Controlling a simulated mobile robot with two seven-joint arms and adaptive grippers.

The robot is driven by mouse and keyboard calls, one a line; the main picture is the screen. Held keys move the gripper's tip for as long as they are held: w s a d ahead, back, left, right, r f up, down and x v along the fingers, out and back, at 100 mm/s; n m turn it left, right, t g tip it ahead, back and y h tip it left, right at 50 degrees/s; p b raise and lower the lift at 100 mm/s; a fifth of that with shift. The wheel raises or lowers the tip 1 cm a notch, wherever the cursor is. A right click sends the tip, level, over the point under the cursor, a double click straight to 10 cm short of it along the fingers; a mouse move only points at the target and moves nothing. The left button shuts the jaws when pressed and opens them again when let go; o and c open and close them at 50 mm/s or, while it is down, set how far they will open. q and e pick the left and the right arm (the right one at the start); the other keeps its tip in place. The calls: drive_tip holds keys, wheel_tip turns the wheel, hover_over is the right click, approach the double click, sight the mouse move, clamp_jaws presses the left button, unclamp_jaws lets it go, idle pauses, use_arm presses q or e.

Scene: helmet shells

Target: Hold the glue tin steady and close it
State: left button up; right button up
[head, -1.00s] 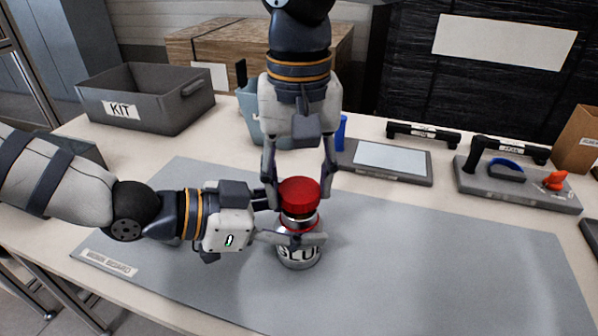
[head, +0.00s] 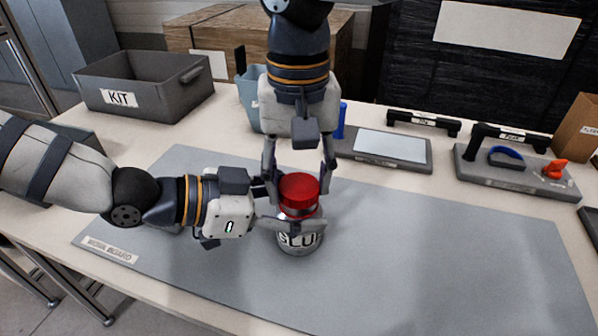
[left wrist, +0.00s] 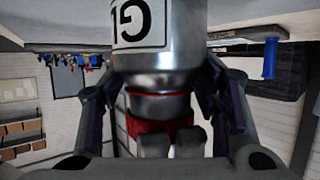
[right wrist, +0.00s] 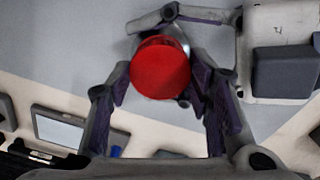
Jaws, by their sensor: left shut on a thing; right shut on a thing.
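The glue tin (head: 297,242) is a silver tin with a white label and dark letters, upright on the grey mat. My left gripper (head: 290,220) comes in from the left and is shut around its upper part. The tin also shows inverted in the left wrist view (left wrist: 158,68). The red cap (head: 298,188) is right above the tin's neck, and my right gripper (head: 297,181), pointing down, is shut on it. The cap fills the middle of the right wrist view (right wrist: 160,70) and largely hides the tin. Whether it is fully seated on the neck I cannot tell.
The grey mat (head: 430,255) is clear to the right of the tin. Behind stand a grey KIT bin (head: 150,90), a light blue container (head: 252,95), a blue cylinder (head: 340,120), a flat grey panel (head: 385,150) and a grey tray with handle (head: 515,180).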

drive_tip(key=shift+f, duration=0.55)
drive_tip(key=o, duration=0.7)
drive_tip(key=shift+c, duration=0.2)
drive_tip(key=shift+r, duration=2.25)
drive_tip(key=shift+c, duration=0.3)
